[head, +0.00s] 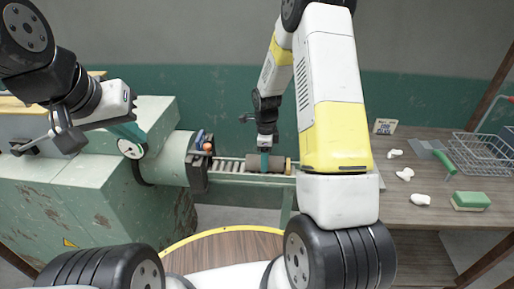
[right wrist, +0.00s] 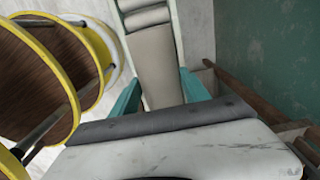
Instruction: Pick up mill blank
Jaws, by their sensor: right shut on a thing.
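The mill blank (head: 253,164) is a grey-brown clay cylinder lying on its side on the roller bed, beside the green machine. My right gripper (head: 265,162) reaches down over it and is shut on it near its middle. In the right wrist view, the pale blank (right wrist: 160,75) lies between the two teal fingers of the right gripper (right wrist: 160,92). The hand covers its near part. My left gripper (head: 128,132) is at the left, in front of the machine and well away from the blank. Its finger gap cannot be made out.
The green pug mill (head: 80,195) fills the left. The roller bed (head: 226,170) runs right from its outlet. The wooden table (head: 420,160) at right holds white clay scraps (head: 404,174), a green-topped block (head: 470,201) and a wire basket (head: 482,148). A round yellow-rimmed wooden top (head: 225,250) stands in front.

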